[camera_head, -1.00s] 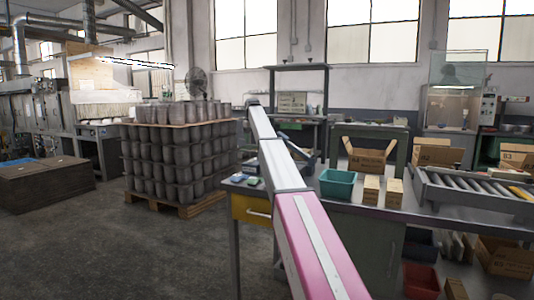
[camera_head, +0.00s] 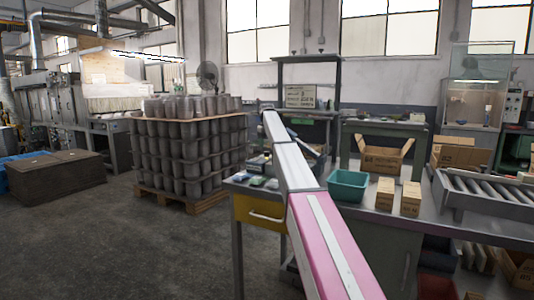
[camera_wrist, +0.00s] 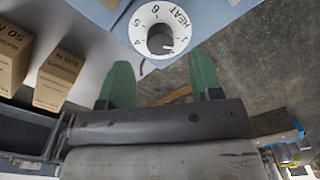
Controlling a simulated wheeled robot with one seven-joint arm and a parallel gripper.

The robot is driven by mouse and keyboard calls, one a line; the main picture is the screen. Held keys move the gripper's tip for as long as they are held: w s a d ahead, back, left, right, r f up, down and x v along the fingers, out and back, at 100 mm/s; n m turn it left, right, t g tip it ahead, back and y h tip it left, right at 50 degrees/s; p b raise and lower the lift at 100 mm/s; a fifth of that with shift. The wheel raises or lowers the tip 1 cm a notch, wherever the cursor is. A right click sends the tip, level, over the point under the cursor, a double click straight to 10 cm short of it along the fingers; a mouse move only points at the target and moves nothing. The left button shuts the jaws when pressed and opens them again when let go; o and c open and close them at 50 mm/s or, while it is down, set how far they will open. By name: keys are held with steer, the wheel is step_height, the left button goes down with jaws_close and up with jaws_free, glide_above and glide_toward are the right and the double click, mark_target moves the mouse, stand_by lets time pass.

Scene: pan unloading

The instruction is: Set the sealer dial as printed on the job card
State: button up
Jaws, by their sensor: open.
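The sealer dial (camera_wrist: 145,44) shows at the top of the wrist view, a white disc marked HEAT with numbers around a dark knob (camera_wrist: 160,40). It sits on a pale blue-grey body (camera_wrist: 105,22). A pale mark lies on the knob's lower right in the picture, but I cannot read its setting for sure. My gripper (camera_wrist: 160,75) is open and empty, its two green fingers spread apart below the dial in the picture, not touching the knob. A board with printed lines (camera_head: 300,96) stands on the back shelf. Its text is too small to read, and I cannot tell if it is the job card.
A teal bin (camera_head: 347,185) and two small cartons (camera_head: 385,194) (camera_head: 411,199) stand on the bench. A roller conveyor (camera_head: 480,192) is at the right. A pallet of stacked pans (camera_head: 190,150) stands left of the yellow drawer (camera_head: 259,213). Open floor lies at the lower left.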

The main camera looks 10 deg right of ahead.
mark_target(267, 154)
steer(key=shift+f, duration=2.35)
steer(key=c, duration=0.9)
